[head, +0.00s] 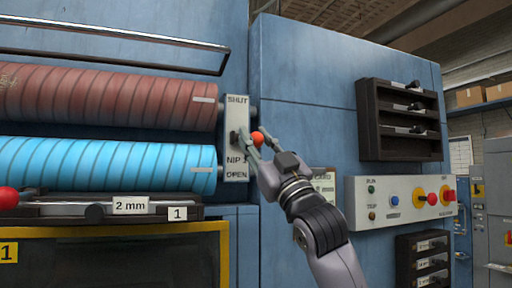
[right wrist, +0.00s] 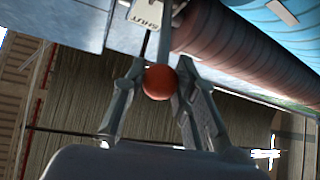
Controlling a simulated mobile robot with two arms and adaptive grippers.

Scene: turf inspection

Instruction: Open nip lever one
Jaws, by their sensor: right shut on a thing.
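The nip 1 lever plate (head: 236,160) is a pale upright panel marked SHUT at the top, NIP 1 lower down and OPEN at the bottom. The lever's red ball knob (head: 258,138) shows at about mid-height of the plate, just to its right. My right gripper (head: 256,143) has its fingers on either side of the knob and is shut on it. In the right wrist view the red knob (right wrist: 160,82) sits between the two fingers. The fingers partly hide the lever arm. My left gripper is not in view.
A red-brown roller (head: 110,97) and a blue roller (head: 105,165) lie left of the plate. Another red knob (head: 8,198) is at the left edge. A control box (head: 405,198) and a dark rack (head: 400,120) are on the blue cabinet to the right.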

